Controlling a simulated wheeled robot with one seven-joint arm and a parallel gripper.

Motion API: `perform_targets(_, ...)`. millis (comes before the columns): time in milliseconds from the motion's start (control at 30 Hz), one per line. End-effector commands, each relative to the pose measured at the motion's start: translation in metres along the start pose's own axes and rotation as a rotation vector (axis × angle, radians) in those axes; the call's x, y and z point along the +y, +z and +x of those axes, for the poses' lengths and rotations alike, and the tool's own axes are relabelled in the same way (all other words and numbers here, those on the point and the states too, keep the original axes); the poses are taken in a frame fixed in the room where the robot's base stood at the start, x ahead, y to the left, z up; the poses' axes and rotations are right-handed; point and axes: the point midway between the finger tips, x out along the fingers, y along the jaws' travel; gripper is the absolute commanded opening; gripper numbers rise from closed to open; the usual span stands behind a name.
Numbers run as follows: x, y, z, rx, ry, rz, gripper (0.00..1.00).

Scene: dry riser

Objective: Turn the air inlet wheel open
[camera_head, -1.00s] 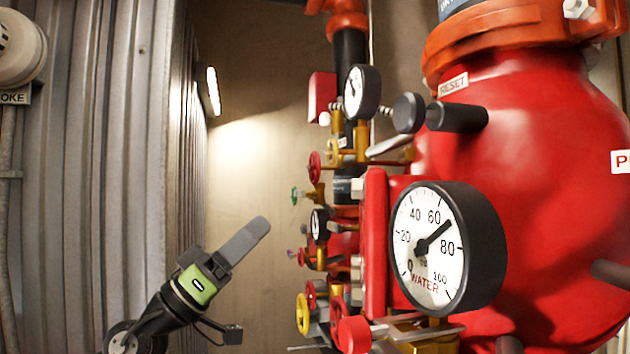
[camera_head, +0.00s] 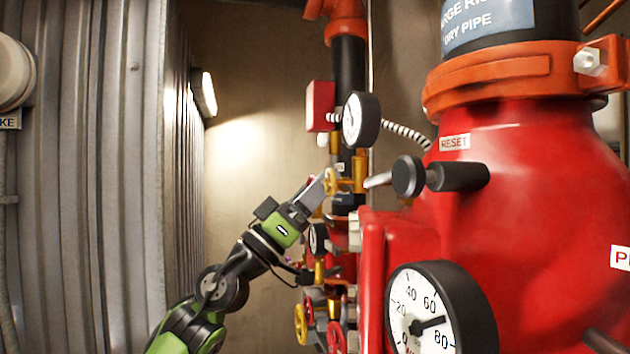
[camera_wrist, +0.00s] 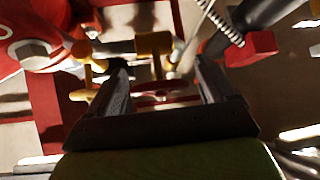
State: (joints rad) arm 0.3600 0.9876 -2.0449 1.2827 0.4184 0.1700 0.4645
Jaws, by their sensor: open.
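No label marking the air inlet wheel is readable, so I cannot tell for certain which handwheel it is. My gripper (camera_head: 314,190) is raised at the small valves in the middle of the head view, open. In the wrist view its two dark fingers (camera_wrist: 162,82) stand apart, with a thin red wheel or bar (camera_wrist: 165,87) seen edge-on in the gap. Whether the fingers touch it is unclear. A brass fitting (camera_wrist: 154,44) lies beyond the gap.
Lower down are another yellow wheel (camera_head: 300,324) and a red wheel (camera_head: 335,338). The big red valve body (camera_head: 540,200), its water gauge (camera_head: 430,318) and a black-knobbed lever (camera_head: 408,176) crowd the right. The space before the corrugated wall (camera_head: 110,150) is free.

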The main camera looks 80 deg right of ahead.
Motion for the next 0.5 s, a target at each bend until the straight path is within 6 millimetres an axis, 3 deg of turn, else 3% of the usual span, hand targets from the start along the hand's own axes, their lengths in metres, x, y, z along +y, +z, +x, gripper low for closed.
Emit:
perform_targets(167, -0.0006, 0.0012, -0.0016, 0.0, -0.001, 0.0, 0.82)
perform_targets(500, -0.0007, 0.0013, -0.002, 0.0, -0.001, 0.0, 0.31)
